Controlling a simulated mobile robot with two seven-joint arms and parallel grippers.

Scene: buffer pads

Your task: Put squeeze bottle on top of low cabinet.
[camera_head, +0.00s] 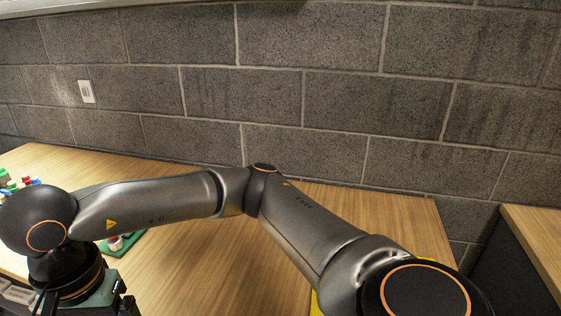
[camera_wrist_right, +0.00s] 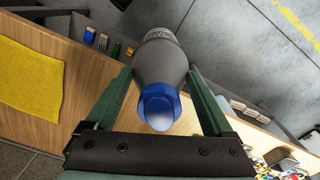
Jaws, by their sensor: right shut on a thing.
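The squeeze bottle (camera_wrist_right: 160,72) is dark grey with a blue cap (camera_wrist_right: 158,106) turned toward the right wrist camera. My right gripper (camera_wrist_right: 160,76) is shut on it, with one green finger on each side. In the head view my right arm reaches across to the left, and only part of its gripper (camera_head: 85,292) shows at the lower left; the bottle is not visible there. A wood-topped unit with a dark side (camera_head: 535,232) stands at the right edge and may be the low cabinet; I cannot tell for sure. My left gripper is out of view.
A wooden table (camera_head: 210,262) runs along the grey block wall (camera_head: 320,90), largely clear in its middle. A green board (camera_head: 124,243) and small coloured items (camera_head: 22,183) are at the left. A yellow mat (camera_wrist_right: 30,78) lies on wood in the wrist view.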

